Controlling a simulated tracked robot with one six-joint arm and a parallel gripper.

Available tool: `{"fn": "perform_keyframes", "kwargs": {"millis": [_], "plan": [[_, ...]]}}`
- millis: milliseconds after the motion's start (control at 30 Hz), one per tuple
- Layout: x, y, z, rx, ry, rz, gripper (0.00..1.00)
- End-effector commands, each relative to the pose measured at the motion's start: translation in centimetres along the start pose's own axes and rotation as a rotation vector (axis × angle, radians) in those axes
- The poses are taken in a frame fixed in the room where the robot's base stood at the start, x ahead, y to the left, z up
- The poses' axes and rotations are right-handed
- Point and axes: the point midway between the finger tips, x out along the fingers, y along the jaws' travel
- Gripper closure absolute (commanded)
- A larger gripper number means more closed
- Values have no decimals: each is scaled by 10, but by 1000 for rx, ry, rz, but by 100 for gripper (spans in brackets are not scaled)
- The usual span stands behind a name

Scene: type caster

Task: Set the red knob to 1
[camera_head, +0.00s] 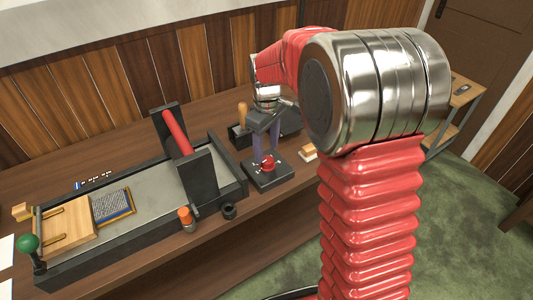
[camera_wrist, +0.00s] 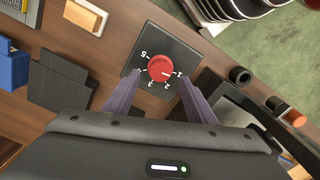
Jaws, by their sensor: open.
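The red knob (camera_wrist: 161,68) sits on a dark square plate (camera_wrist: 185,52) with white numerals around it. A 1 lies to its right, 2 and 3 below it and a 5 at its upper left. A small light mark shows at the knob's right side near the 1, but I cannot tell the exact setting. The knob also shows in the head view (camera_head: 268,163). My gripper (camera_wrist: 160,76) is open, its two purple fingers on either side of the knob with gaps visible. In the head view my gripper (camera_head: 265,150) points down over the plate.
A press with a red roller (camera_head: 177,132) and grey bed stands left of the knob. An orange-capped part (camera_head: 185,218) and a black ring (camera_head: 229,210) are near the table's front edge. A small wooden block (camera_head: 308,151) lies right of the plate.

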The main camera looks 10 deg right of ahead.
Motion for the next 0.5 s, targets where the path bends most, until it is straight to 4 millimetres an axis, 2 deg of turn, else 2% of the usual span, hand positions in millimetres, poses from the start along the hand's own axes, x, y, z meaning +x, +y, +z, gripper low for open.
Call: {"fn": "perform_keyframes", "kwargs": {"millis": [300, 500], "plan": [[-58, 0, -1, 0, 3, 3, 49], [-87, 0, 0, -1, 2, 1, 49]]}}
